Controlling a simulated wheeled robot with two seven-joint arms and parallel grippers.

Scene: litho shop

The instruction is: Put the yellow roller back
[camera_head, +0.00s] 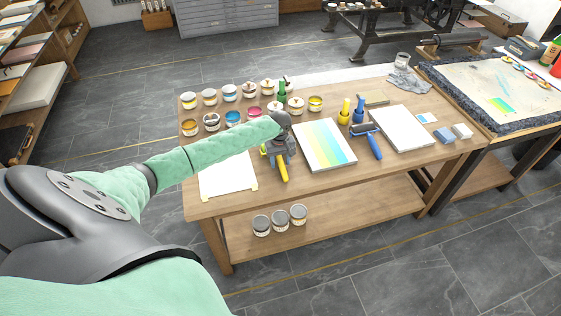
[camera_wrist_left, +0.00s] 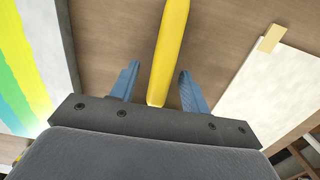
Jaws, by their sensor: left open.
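The yellow roller (camera_head: 284,171) lies on the wooden table, its handle pointing toward the table's front edge. My left gripper (camera_head: 280,157) is over it and hides its head end. In the left wrist view, the yellow handle (camera_wrist_left: 169,50) runs between the two blue fingers of my open left gripper (camera_wrist_left: 157,88). A gap shows on each side of the handle. An upright yellow stand (camera_head: 345,111) is farther back on the table, to the right, beside a blue stand (camera_head: 358,112). A green stand (camera_head: 282,93) is near the paint cans. My right gripper is not in view.
A colour-striped print (camera_head: 325,145) lies right of my gripper and a white sheet (camera_head: 227,180) lies left. A blue roller (camera_head: 372,144) lies beyond the print. Several open paint cans (camera_head: 229,92) line the back left. A white slab (camera_head: 401,128) lies at the right.

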